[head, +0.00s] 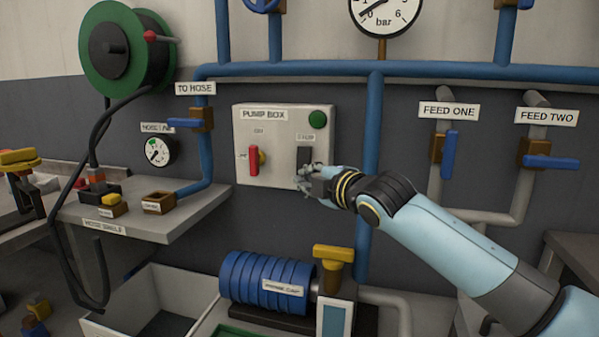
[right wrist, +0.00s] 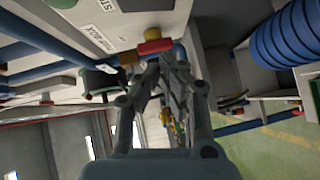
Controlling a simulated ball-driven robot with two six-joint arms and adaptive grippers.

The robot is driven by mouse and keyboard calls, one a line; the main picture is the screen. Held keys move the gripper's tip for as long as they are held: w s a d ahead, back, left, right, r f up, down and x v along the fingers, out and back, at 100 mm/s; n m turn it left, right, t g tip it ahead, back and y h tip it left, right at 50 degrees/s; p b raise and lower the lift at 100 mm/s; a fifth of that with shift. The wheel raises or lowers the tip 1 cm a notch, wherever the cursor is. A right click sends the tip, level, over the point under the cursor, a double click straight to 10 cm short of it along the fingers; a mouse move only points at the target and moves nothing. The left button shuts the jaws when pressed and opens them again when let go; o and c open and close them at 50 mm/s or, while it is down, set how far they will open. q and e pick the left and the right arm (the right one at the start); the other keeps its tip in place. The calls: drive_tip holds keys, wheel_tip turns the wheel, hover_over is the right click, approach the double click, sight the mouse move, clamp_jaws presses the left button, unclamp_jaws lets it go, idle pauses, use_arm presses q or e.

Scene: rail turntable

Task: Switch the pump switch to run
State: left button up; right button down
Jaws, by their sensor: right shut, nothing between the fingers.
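The pale pump box (head: 270,172) hangs on the wall in the middle of the head view. A dark upright switch (head: 304,156) sits on its right half, under a small label too blurred to read surely. A red handle (head: 253,158) is on its left half. My right gripper (head: 303,182) is shut and empty, its tips at the lower end of the dark switch. I cannot tell whether they touch it. In the right wrist view the shut fingers (right wrist: 165,68) show in front of a red handle (right wrist: 155,47). My left gripper is not in view.
A green lamp (head: 317,120) is at the box's upper right. A blue pipe (head: 373,120) runs down just right of the box. The hose shelf (head: 150,222) is at the left, and a blue ribbed pump (head: 262,283) stands below the box.

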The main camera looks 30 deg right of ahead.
sight(304, 162)
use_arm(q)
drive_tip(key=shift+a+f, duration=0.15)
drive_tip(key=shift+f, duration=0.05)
use_arm(e)
drive_tip(key=w+d+f, duration=0.1)
drive_tip(key=w+d, duration=0.2)
drive_tip(key=w, duration=0.5)
drive_tip(key=shift+d+f, duration=0.15)
drive_tip(key=shift+f, duration=0.1)
